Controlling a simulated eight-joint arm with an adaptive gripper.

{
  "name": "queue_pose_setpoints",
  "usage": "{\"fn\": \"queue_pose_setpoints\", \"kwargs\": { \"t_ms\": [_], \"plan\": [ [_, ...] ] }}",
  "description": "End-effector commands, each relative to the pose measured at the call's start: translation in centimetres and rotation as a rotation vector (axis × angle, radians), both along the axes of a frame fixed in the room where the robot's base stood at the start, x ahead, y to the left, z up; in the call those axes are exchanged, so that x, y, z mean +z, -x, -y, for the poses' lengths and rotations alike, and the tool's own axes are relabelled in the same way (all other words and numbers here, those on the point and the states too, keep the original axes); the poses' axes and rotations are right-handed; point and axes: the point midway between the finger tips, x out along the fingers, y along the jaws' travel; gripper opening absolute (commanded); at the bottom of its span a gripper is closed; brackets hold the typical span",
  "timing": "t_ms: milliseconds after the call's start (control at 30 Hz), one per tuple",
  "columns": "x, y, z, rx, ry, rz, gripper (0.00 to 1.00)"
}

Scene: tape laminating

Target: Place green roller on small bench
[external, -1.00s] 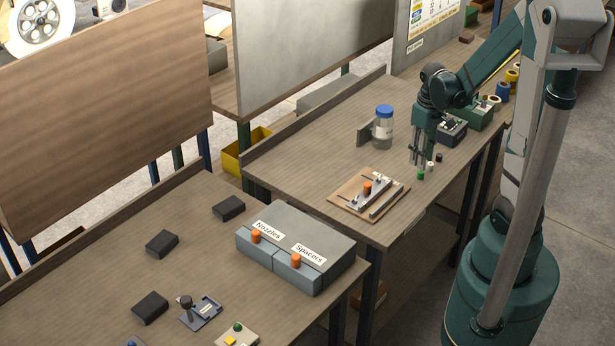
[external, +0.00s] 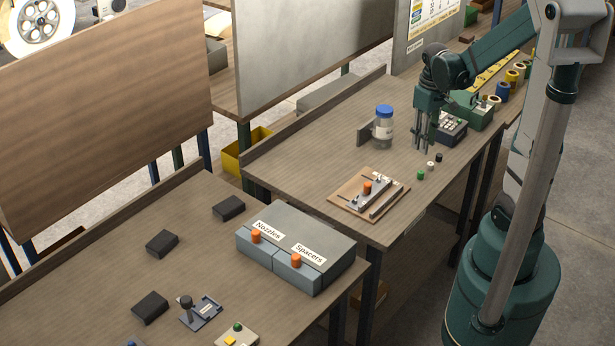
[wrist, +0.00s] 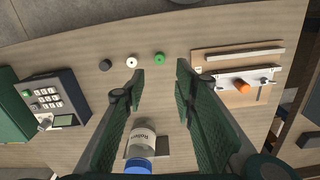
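The green roller (external: 420,175) is a small cylinder standing on the bench (external: 318,140) with the blue-lidded jar. It also shows in the wrist view (wrist: 159,58), past my fingertips. My gripper (external: 423,147) hangs above that bench, apart from the roller. In the wrist view my gripper (wrist: 162,72) is open, with nothing between its fingers. A second bench (external: 85,265), at the lower left, carries black blocks and a grey box. I cannot tell which surface is the small bench.
A white roller (external: 430,165) and a black roller (external: 438,157) stand beside the green one. A jar (external: 383,128), a keypad box (external: 451,131) and a wooden board with an orange knob (external: 345,198) are nearby. The grey box (external: 295,250) stands at the lower bench's right edge.

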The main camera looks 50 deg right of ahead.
Motion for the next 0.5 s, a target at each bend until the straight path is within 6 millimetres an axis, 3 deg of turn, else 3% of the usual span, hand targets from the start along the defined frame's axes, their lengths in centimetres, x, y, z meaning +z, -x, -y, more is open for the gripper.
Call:
{"fn": "queue_pose_setpoints", "kwargs": {
  "t_ms": [500],
  "plan": [
    [0.32,-0.15,-0.42,0.003,0.005,0.008,0.28]
  ]
}}
